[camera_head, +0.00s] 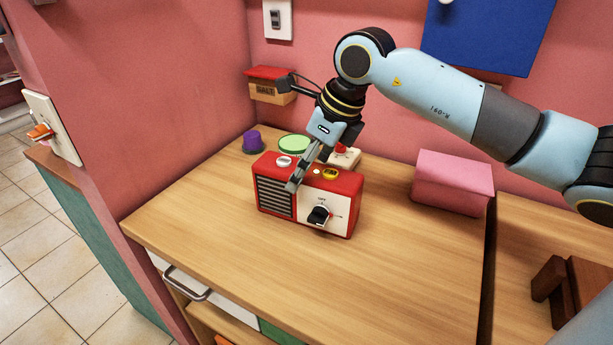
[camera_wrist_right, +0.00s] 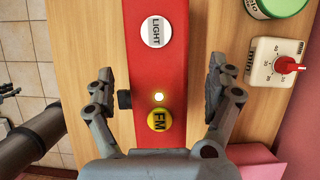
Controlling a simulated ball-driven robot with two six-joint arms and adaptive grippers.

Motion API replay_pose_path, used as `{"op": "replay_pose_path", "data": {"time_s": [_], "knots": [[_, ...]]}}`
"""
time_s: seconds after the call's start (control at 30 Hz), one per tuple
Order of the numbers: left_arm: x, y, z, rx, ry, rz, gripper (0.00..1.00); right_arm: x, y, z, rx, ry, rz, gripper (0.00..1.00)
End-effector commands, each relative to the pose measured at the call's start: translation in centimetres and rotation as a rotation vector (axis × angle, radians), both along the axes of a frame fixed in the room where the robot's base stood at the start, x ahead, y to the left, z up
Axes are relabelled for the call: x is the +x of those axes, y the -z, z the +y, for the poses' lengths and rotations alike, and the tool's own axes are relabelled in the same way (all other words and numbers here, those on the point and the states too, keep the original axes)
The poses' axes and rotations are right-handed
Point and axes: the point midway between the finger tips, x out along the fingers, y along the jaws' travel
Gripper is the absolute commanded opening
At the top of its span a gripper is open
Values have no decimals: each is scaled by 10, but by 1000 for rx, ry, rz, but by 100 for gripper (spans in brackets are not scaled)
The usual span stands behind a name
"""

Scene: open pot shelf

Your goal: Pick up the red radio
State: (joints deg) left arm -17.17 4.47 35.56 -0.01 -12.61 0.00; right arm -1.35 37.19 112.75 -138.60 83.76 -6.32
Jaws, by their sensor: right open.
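The red radio (camera_head: 335,186) stands upright on the wooden counter in the head view, with a striped speaker grille on its left and a white dial panel with a black knob on its right. My right gripper (camera_head: 300,178) is above the radio's top, its fingers pointing down. In the right wrist view the radio's red top (camera_wrist_right: 154,80) with a white LIGHT button and a yellow FM button lies between the fingers of my right gripper (camera_wrist_right: 160,92). The fingers are spread wide, with a gap on each side.
A white timer box with a red knob (camera_wrist_right: 275,63) and a green-lidded container (camera_head: 294,143) stand close behind the radio. A purple cup (camera_head: 252,141) is at the back left, a pink box (camera_head: 452,183) at the right. The counter (camera_head: 225,255) in front is clear.

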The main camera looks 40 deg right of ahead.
Motion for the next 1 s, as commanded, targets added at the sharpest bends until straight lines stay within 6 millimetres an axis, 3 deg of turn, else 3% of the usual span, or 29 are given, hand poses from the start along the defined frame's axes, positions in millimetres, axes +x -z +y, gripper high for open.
{"op": "replay_pose_path", "data": {"time_s": [0.3,0.57,1.0], "knots": [[0,-7,1,1,0,0,34,14,42,8,4,2,0,88],[0,-7,2,2,1,0,34,15,45,7,1,1,0,88],[0,-7,2,2,1,0,34,15,45,8,2,0,2,32]]}}
